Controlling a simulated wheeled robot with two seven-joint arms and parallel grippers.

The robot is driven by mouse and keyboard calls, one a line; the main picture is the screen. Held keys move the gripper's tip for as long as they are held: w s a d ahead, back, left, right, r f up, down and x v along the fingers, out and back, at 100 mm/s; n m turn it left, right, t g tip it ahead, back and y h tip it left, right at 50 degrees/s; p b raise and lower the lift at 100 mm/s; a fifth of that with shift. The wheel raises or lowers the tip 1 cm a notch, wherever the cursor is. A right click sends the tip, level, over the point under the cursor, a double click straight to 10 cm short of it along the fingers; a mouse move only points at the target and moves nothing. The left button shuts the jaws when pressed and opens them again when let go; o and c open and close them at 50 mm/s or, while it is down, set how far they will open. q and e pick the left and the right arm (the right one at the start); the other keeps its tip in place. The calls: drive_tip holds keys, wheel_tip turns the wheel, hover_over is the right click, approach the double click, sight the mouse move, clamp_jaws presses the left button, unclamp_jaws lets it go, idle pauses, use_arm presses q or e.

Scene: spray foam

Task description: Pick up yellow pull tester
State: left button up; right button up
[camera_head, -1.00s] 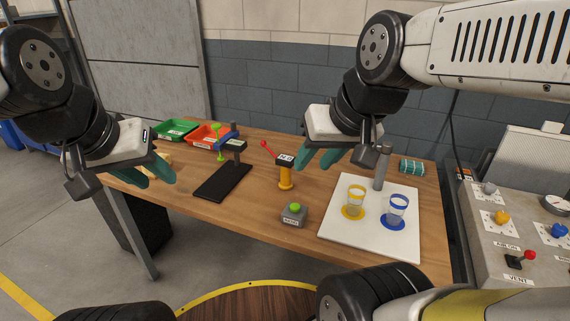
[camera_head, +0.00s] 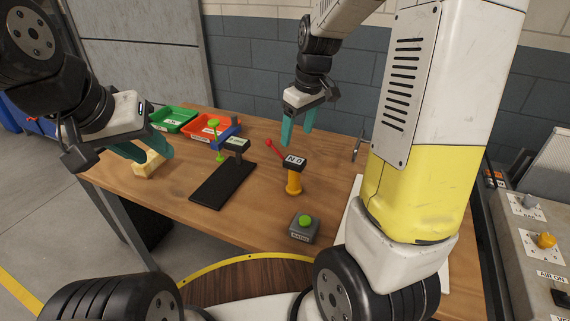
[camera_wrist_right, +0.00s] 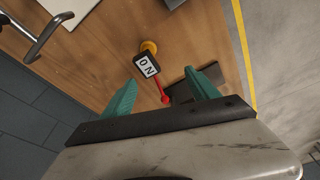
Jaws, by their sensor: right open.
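The yellow pull tester (camera_head: 293,181) stands upright on the wooden table, with a dark head marked "N 0" and a red lever to its left. In the right wrist view the tester's label head (camera_wrist_right: 147,66) lies beyond the fingers, with the yellow body mostly hidden beneath it. My right gripper (camera_head: 298,138) is open and empty, above the table behind the tester and apart from it. Its teal fingers (camera_wrist_right: 160,92) point toward the tester in the right wrist view. My left gripper (camera_head: 150,150) hovers over a pale yellow block at the table's left end; its finger gap is unclear.
A grey box with a green button (camera_head: 303,228) is in front. Green (camera_head: 173,119) and red (camera_head: 208,137) trays sit at the back left. My right arm covers much of the right side.

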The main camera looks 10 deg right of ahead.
sight(294, 173)
drive_tip(key=w+f+n, duration=0.1)
drive_tip(key=w+f, duration=0.1)
drive_tip(key=f, duration=0.1)
drive_tip(key=w+f+n+g+h, duration=0.1)
drive_tip(key=w+f, duration=0.1)
drive_tip(key=f, duration=0.2)
drive_tip(key=w+d+f+n+g, duration=0.1)
drive_tip(key=w+f, duration=0.1)
drive_tip(key=f, duration=0.2)
drive_tip(key=shift+f, duration=0.1)
drive_tip(key=f, duration=0.8)
drive_tip(key=shift+s+a, duration=0.2)
drive_tip(key=shift+s, duration=0.1)
clamp_jaws()
drive_tip(key=shift+r, duration=0.1)
